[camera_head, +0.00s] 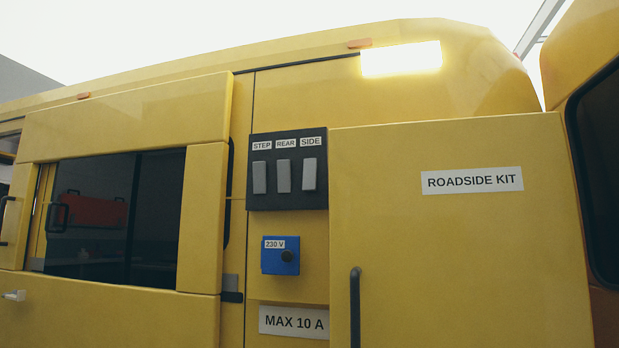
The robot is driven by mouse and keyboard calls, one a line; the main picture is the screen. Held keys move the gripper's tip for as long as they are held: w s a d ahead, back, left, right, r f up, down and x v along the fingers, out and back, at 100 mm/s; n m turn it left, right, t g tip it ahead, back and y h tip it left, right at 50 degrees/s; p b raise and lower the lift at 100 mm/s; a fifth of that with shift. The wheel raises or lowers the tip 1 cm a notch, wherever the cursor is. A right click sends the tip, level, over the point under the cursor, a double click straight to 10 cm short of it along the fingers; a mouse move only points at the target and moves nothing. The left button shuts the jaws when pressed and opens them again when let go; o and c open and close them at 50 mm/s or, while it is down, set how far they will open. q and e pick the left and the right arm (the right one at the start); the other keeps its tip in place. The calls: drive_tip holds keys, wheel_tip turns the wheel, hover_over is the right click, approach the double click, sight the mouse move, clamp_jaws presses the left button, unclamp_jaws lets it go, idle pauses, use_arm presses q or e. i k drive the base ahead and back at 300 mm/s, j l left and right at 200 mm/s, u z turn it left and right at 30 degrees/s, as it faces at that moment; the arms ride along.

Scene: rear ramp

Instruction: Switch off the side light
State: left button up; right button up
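The side light (401,59) is a bright white rectangular lamp high on the yellow vehicle's wall, and it is lit. Below it to the left is a black switch panel (287,202) with three grey rocker switches labelled STEP, REAR and SIDE. The SIDE switch (309,175) is the rightmost one, the REAR switch (283,176) is in the middle, and the STEP switch (259,177) is on the left. Neither of my grippers is in view.
A yellow locker door marked ROADSIDE KIT (471,181), with a black handle (355,308), stands right of the panel. A blue 230 V socket (280,257) sits below the switches, above a MAX 10 A label (293,322). A window (110,220) is at left.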

sight(310, 174)
drive_tip(key=i+j, duration=0.25)
drive_tip(key=j, duration=0.15)
drive_tip(key=i+j, duration=0.25)
drive_tip(key=j, duration=0.15)
drive_tip(key=i+j, duration=0.5)
drive_tip(key=j, duration=0.25)
drive_tip(key=i+j, duration=0.3)
drive_tip(key=j+z, duration=0.05)
drive_tip(key=j, duration=0.05)
